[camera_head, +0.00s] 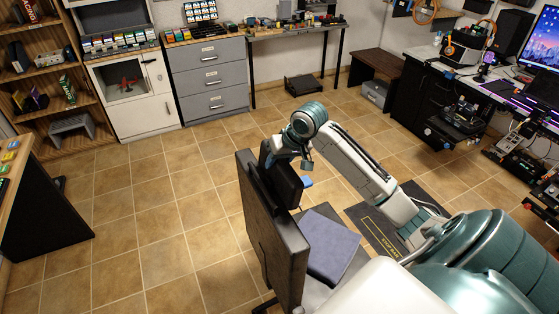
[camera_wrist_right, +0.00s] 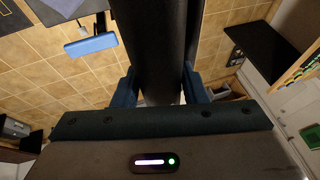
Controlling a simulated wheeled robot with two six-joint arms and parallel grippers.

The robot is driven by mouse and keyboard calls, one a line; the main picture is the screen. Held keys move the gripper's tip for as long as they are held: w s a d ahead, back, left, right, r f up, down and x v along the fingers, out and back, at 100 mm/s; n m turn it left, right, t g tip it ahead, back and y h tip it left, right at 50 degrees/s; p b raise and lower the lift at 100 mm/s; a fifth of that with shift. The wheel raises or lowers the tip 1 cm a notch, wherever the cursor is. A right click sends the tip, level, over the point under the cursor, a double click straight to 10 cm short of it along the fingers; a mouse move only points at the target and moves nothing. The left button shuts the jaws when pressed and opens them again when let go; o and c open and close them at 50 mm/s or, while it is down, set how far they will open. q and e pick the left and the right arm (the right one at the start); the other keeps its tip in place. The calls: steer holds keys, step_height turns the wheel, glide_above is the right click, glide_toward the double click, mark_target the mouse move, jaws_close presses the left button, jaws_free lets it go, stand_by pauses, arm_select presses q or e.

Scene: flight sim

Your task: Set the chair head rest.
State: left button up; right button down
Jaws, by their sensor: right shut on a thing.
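The chair stands in the middle of the head view, with its tall dark backrest (camera_head: 272,240) seen from behind and to the side. A black head rest (camera_head: 286,188) is at the top of the backrest, on the seat side. A blue-purple cushion (camera_head: 332,247) covers the seat. My right gripper (camera_head: 296,163) reaches down at the head rest, its fingers mostly hidden. In the right wrist view my right gripper (camera_wrist_right: 160,92) has its blue fingers on either side of the dark head rest (camera_wrist_right: 150,40), shut on it. My left gripper is not in view.
A small blue pad (camera_wrist_right: 90,46) shows beside the chair in the right wrist view. A dark mat (camera_head: 385,232) lies right of the chair. Grey drawers (camera_head: 208,78) and shelves line the back wall. A desk corner (camera_head: 45,205) stands at left. Tiled floor left of the chair is clear.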

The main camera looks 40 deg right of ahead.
steer(key=shift+w+a+r, duration=0.1)
steer(key=shift+w+r, duration=0.1)
steer(key=shift+r, duration=0.2)
steer(key=c, duration=1)
jaws_free()
steer(key=shift+c, duration=0.2)
steer(key=shift+o, duration=0.6)
steer(key=shift+s+a, duration=0.2)
steer(key=shift+a, duration=0.1)
steer(key=shift+s+d+r, duration=0.1)
steer(key=shift+d+r, duration=0.05)
steer(key=shift+d, duration=0.1)
steer(key=b+v, duration=0.3)
steer(key=v, duration=0.6)
steer(key=shift+s+a+r, duration=0.1)
steer(key=shift+s+r, duration=0.25)
steer(key=shift+r, duration=0.35)
